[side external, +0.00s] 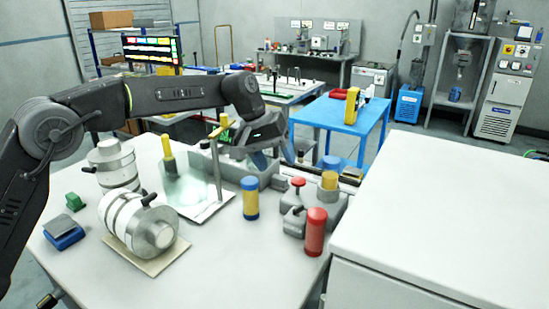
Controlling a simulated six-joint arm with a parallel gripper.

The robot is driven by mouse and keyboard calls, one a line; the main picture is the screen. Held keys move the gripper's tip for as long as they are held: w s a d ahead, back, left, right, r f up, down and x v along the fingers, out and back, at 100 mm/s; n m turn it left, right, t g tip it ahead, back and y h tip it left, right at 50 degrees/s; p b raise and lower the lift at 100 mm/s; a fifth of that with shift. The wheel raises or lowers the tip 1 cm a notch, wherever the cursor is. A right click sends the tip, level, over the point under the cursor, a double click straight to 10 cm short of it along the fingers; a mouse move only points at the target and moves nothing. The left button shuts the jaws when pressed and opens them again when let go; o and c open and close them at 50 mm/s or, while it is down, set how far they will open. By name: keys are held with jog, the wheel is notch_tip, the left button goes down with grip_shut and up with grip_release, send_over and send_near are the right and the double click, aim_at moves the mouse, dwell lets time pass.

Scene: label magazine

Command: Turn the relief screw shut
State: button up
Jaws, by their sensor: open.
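My gripper (273,158) hangs over the back of the white table, with blue fingers apart and nothing seen between them. A thin upright rod (217,175) with a brass-coloured crosspiece (221,130) stands on a pale plate (205,212), left of my gripper. I cannot tell which part is the relief screw. My gripper appears apart from the red-topped knob; the exact gap is unclear.
A blue-and-yellow cylinder (250,198) and a red cylinder (315,232) stand in front. Two large white-and-grey cylinders (140,222) with black handles sit at left. A white cabinet (445,225) borders the right. The table's front middle (235,275) is clear.

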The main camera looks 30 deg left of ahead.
jog(key=m, duration=1.5)
